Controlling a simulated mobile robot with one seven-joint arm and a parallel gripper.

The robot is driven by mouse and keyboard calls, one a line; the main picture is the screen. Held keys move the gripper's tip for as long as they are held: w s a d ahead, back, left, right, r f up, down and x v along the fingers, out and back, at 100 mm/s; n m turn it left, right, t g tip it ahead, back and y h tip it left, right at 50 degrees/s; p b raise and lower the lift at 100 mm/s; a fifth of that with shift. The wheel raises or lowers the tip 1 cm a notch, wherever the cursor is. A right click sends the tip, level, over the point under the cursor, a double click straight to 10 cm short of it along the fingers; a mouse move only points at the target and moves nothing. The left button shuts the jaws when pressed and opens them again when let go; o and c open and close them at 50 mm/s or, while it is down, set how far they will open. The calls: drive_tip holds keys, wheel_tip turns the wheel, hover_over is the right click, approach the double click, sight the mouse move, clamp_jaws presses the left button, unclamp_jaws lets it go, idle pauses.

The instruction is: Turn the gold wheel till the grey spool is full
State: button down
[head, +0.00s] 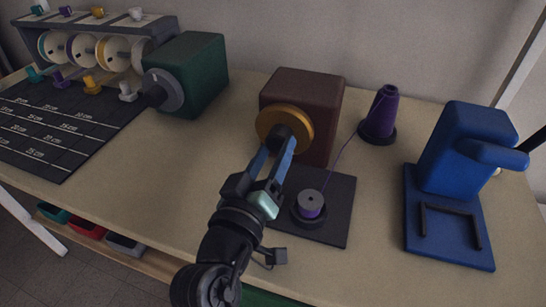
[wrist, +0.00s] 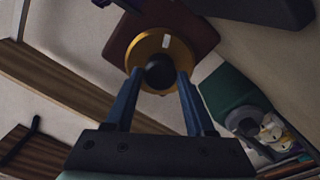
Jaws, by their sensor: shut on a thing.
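The gold wheel (head: 297,119) is on the front of a dark brown box (head: 318,88), with a black knob (wrist: 159,73) on its face. My gripper (head: 283,140) is shut on the black knob of the wheel; the wrist view shows the wheel (wrist: 129,42) just beyond my fingers. A white mark shows on the wheel's rim side in the wrist view. The grey spool (head: 311,199) stands on a dark plate (head: 335,222) right of my gripper, with some purple thread wound on it. A purple thread runs from it up to a purple cone (head: 380,113) at the back.
A blue machine (head: 462,150) on a blue base stands at the right. A green box (head: 196,72) with a grey disc stands left of the wheel. A dark mat with length marks (head: 55,130) and a rack of spools (head: 92,45) are at the far left. The table between mat and wheel is clear.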

idle(0.3)
drive_tip(key=shift+c, duration=1.2)
unclamp_jaws()
drive_tip(key=v, duration=1.3)
